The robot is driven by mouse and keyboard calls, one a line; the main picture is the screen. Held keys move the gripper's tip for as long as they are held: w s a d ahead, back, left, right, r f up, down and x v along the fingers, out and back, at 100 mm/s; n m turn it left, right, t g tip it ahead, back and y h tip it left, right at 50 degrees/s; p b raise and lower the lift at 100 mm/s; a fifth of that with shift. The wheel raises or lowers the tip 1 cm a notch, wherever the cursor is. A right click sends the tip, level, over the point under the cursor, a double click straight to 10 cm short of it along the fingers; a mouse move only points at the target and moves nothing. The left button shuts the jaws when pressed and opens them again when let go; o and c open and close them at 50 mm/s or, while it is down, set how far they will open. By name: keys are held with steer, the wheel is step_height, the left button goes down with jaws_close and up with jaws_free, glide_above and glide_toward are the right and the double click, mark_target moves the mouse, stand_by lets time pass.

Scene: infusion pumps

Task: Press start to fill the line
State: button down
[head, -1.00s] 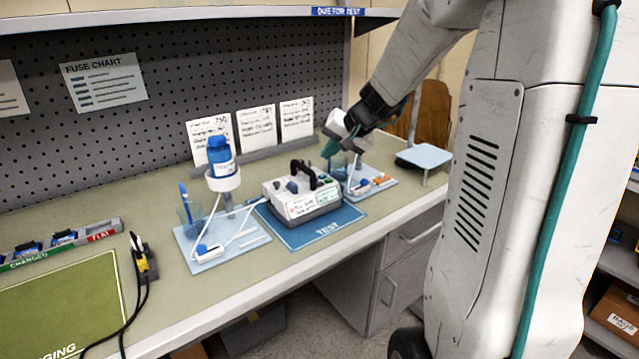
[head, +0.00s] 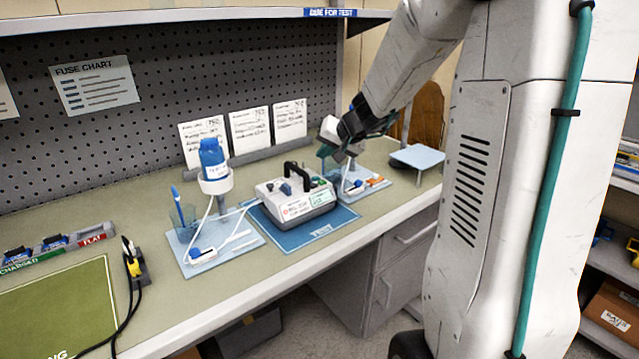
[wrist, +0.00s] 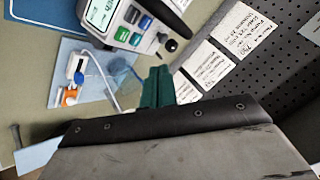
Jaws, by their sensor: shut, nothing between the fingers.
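The infusion pump (head: 297,209) is a pale box with a black handle, standing on the blue TEST mat (head: 340,218). In the wrist view the pump (wrist: 143,50) is cut off by the top edge; its lit green-white screen and green, blue and grey buttons (wrist: 122,34) show. I cannot read which button is start. My gripper (head: 325,151) is shut and empty, above the back right of the pump and apart from it. Its teal fingers (wrist: 157,88) show in the wrist view, beside the pump's button end.
A blue bottle (head: 212,158) stands in a white holder left of the pump, with tubing on a pale tray (head: 222,256). Another tray (head: 372,188) with clear tubing lies right of the pump. Cards (head: 249,131) stand behind. The bench front is clear.

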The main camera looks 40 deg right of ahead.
mark_target(317, 180)
steer(key=shift+f, duration=2.7)
steer(key=shift+f, duration=0.4)
steer(key=shift+f, duration=0.45)
stand_by(0.6)
steer(key=shift+r, duration=0.9)
steer(key=shift+r, duration=2.5)
